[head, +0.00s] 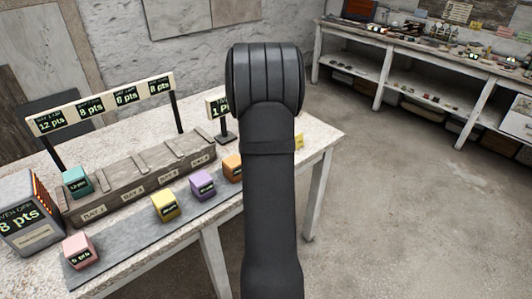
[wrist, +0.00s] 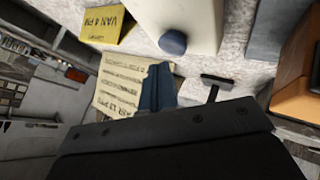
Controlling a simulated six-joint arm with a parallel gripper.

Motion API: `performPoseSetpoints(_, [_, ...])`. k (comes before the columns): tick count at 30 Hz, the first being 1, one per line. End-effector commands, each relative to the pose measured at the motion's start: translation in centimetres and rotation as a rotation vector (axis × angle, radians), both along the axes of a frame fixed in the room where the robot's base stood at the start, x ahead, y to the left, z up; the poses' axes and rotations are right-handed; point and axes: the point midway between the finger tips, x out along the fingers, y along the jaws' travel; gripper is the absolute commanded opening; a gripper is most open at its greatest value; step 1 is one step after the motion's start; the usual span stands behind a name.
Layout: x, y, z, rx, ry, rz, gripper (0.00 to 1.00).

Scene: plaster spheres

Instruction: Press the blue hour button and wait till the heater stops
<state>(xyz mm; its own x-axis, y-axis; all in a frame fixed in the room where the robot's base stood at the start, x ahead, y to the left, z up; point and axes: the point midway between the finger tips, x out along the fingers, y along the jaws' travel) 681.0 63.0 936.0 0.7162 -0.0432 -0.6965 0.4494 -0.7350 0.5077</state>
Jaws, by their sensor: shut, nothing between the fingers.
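In the wrist view a round dark-blue button (wrist: 173,42) sits on the face of a white box (wrist: 205,15). My gripper (wrist: 160,68) is shut and empty; its fingertips lie just below the button in the picture. Whether they touch it I cannot tell, but a small gap seems to show. In the head view my arm hides the gripper and the button. At the left of that view a grey box (head: 30,212) reads what looks like "OVEN OFF" and "8 pts", with orange-lit slots on its side.
A grey bay rack (head: 135,185) stands on the table, with a points board (head: 105,104) behind. Teal (head: 76,181), pink (head: 80,251), yellow (head: 164,206), purple (head: 203,185) and orange (head: 232,167) cubes stand around it. A printed card (wrist: 120,85) and yellow note (wrist: 108,25) lie near my gripper.

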Motion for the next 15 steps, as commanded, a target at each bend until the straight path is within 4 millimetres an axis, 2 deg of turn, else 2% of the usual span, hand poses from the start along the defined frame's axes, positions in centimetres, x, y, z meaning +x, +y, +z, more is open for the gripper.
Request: performPoseSetpoints(15, [0.0,0.0,4.3,0.000,-0.003,-0.002,0.00])
